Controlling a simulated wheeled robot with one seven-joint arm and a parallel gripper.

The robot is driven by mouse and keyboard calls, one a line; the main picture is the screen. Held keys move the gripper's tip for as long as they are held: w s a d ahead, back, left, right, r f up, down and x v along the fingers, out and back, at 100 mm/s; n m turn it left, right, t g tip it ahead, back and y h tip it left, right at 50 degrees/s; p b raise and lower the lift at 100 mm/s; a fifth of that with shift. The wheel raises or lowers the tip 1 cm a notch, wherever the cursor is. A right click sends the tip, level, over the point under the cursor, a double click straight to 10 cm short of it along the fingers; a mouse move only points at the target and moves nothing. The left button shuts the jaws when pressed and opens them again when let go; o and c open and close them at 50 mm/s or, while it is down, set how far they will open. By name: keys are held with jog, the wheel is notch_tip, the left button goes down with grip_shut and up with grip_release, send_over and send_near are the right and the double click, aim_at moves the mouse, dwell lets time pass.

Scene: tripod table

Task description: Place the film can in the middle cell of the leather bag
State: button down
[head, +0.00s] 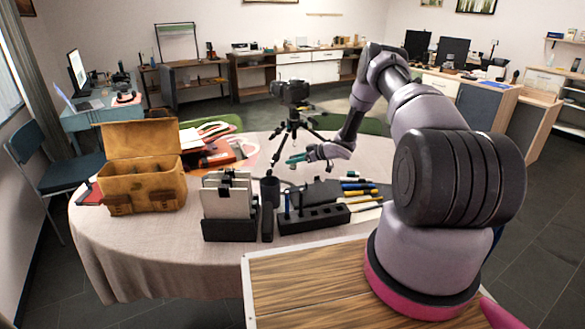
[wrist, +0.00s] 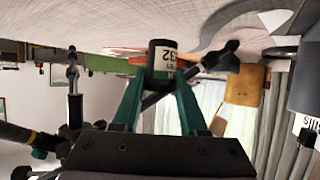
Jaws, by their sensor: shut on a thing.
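The film can is a small black cylinder (wrist: 161,72) with a white label. It sits between the green fingertips of my gripper (wrist: 162,85) in the wrist view, and the fingers are shut on it. In the head view my gripper (head: 298,158) is above the table, just in front of the tripod, and the can is too small to make out there. The tan leather bag (head: 142,188) stands open at the left of the table, its lid raised at the back, left of my gripper and apart from it.
A camera tripod (head: 292,128) stands behind my gripper. Between bag and gripper lie papers and a red-orange item (head: 222,152). In front are a file holder (head: 230,228), a dark cup (head: 270,190), a black slotted organizer (head: 312,219) and several pens (head: 360,186).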

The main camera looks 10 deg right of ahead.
aim_at(294, 169)
jog(key=shift+f, duration=1.7)
jog(key=shift+f, duration=0.15)
jog(key=shift+c, duration=2.2)
grip_release()
